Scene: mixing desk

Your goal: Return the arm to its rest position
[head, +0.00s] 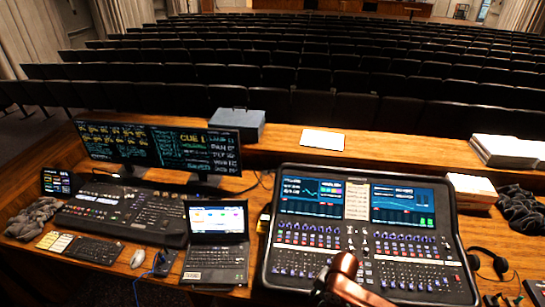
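A copper-coloured part of my arm, which looks like the right one, comes in at the bottom edge of the head view, right of centre. It is in front of the lower part of the large mixing console (450,215). A dark part at its left end, perhaps my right gripper (322,284), is partly cut off by the bottom edge. Its fingers cannot be made out, and nothing held can be seen. Whether the arm touches the console cannot be told. My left gripper is not in view.
A laptop (217,247), a lighting desk (122,211) and two monitors (195,150) stand to the left. A mouse (138,258) lies near the front. Headphones (487,261) and paper stacks (505,151) are at the right. A white sheet (323,140) lies on the raised back shelf.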

